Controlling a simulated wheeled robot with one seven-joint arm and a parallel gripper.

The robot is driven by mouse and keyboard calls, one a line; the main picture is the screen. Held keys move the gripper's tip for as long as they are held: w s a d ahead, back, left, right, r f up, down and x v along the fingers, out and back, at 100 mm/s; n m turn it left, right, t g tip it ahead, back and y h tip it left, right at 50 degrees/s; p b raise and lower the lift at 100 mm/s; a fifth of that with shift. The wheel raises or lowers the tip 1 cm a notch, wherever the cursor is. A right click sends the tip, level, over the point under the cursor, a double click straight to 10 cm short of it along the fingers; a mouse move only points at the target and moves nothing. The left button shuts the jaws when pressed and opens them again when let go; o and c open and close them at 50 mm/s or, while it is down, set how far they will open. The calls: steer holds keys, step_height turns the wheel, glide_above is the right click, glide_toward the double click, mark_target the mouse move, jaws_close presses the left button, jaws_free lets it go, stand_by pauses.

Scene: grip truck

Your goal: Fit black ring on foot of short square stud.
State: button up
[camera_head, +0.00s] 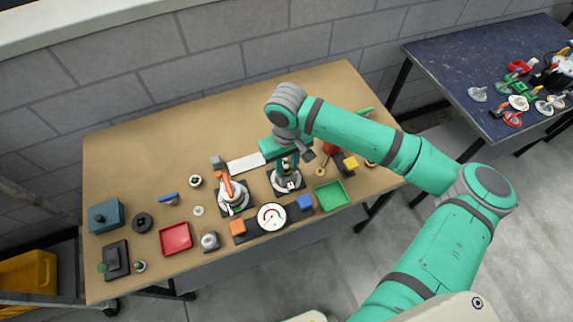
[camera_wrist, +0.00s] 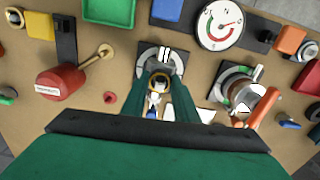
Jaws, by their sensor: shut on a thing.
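A black ring (camera_head: 137,226) lies flat on the brown table, left of the middle in the head view. My gripper (camera_head: 287,160) is far to its right, pointing down over a grey round-based fixture (camera_head: 277,184). In the wrist view my gripper (camera_wrist: 160,98) is shut on a small part with a gold ring (camera_wrist: 157,84), at the fixture's grey base (camera_wrist: 148,57). I cannot tell whether that part is loose or fixed to the base. I cannot pick out the short square stud for certain; a small stud-like piece (camera_head: 140,266) stands near the front left.
An orange-handled fixture (camera_head: 233,195) stands just left of my gripper. A white dial (camera_head: 271,217), a green tray (camera_head: 331,195) and a red tray (camera_head: 175,239) lie along the front. The table's back left is clear. A dark blue table (camera_head: 455,60) holds more parts.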

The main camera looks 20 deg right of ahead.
steer(key=shift+f, duration=0.2)
stand_by(0.4)
steer(key=o, duration=1.5)
steer(key=shift+o, duration=0.2)
steer(key=shift+r, duration=3.75)
